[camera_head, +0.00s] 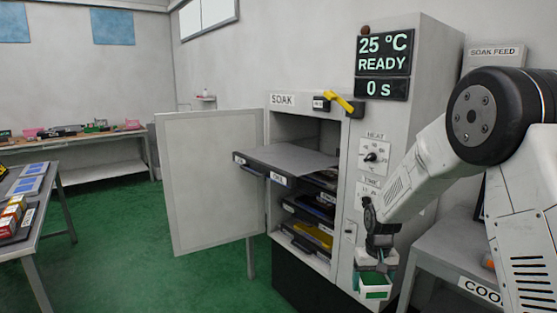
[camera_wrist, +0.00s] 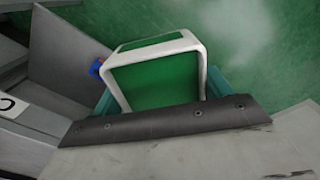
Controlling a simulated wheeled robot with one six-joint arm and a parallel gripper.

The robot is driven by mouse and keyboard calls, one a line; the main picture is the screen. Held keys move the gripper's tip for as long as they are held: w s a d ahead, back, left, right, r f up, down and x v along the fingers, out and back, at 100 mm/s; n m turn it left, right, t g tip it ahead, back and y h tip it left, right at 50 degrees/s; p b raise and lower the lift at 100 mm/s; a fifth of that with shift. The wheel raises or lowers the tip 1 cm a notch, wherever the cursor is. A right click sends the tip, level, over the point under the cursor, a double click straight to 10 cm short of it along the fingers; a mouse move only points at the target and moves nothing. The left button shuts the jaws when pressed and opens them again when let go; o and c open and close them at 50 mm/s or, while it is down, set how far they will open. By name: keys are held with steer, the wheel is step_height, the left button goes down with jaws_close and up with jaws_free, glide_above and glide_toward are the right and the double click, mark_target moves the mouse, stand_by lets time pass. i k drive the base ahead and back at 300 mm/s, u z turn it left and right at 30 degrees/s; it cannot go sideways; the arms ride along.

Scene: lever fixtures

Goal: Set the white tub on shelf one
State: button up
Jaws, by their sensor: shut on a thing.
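The white tub (camera_head: 375,291) is a small box with a white rim and green inside it. It hangs below my gripper (camera_head: 377,262), in front of the oven's lower right side. In the wrist view the tub (camera_wrist: 155,72) sits between the teal fingers of my gripper (camera_wrist: 160,88), which is shut on it. The SOAK oven (camera_head: 322,122) stands with its door (camera_head: 212,180) swung open to the left. Its top shelf (camera_head: 290,158) is pulled out, looks empty, and has a small front label too small to read surely. Lower shelves (camera_head: 308,208) are inside and hold dark and yellow things.
A yellow lever (camera_head: 340,101) sticks out above the opening. The panel reads 25 °C, READY, 0 s (camera_head: 383,65). A grey table (camera_head: 460,262) labelled COO… is at lower right. A table with packs (camera_head: 22,240) is at left. Green floor lies between.

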mark_target(283, 157)
steer(key=u, duration=0.55)
steer(key=i, duration=0.5)
steer(key=u, duration=0.8)
steer(key=i, duration=1.25)
steer(key=z, duration=0.5)
